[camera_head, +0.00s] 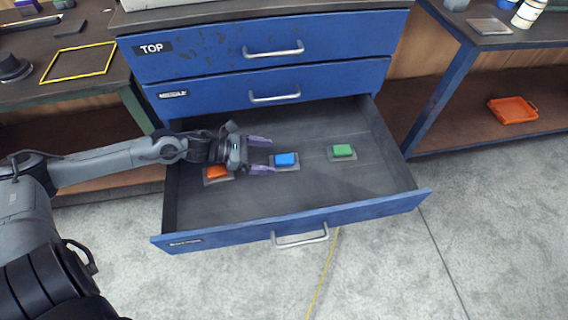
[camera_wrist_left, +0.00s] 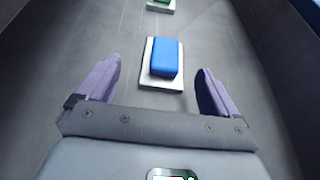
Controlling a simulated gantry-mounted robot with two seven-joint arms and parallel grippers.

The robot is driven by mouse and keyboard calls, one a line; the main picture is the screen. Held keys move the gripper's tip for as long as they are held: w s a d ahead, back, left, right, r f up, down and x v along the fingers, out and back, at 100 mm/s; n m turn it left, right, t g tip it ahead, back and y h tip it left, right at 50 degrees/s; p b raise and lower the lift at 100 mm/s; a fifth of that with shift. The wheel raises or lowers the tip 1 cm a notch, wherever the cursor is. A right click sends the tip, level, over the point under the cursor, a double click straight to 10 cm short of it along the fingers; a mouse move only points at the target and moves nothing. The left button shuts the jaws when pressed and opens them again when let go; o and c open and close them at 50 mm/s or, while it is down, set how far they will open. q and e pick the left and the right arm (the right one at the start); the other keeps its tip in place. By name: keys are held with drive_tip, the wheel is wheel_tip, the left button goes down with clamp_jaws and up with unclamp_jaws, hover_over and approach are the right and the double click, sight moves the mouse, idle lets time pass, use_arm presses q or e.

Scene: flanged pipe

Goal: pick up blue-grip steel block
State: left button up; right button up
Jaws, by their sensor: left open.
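The blue-grip steel block (camera_head: 285,159) lies in the open bottom drawer, between an orange-grip block and a green-grip block. In the left wrist view the block (camera_wrist_left: 166,58) sits just beyond my fingertips, its blue grip on a pale steel base. My left gripper (camera_head: 262,156) is open and empty, its two purple fingers pointing at the block from the left. In the left wrist view the fingers (camera_wrist_left: 160,82) stand apart on either side of the near part of the block's base. My right gripper is in neither view.
The orange-grip block (camera_head: 216,172) is partly under my left wrist. The green-grip block (camera_head: 342,151) lies to the right. The drawer's front wall (camera_head: 380,205) and sides enclose them. The middle drawer (camera_head: 220,92) above is shut. The drawer floor in front of the blocks is bare.

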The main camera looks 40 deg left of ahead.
sight(282, 159)
use_arm(q)
drive_tip(key=shift+d+b+x, duration=0.25)
drive_tip(key=shift+b+x, duration=1.5)
drive_tip(key=shift+x, duration=0.3)
drive_tip(key=shift+w+d+f+b, duration=0.1)
drive_tip(key=shift+w+d+b, duration=0.2)
drive_tip(key=shift+d, duration=0.1)
drive_tip(key=shift+s, duration=0.1)
drive_tip(key=c, duration=1.4)
drive_tip(key=shift+c, duration=0.6)
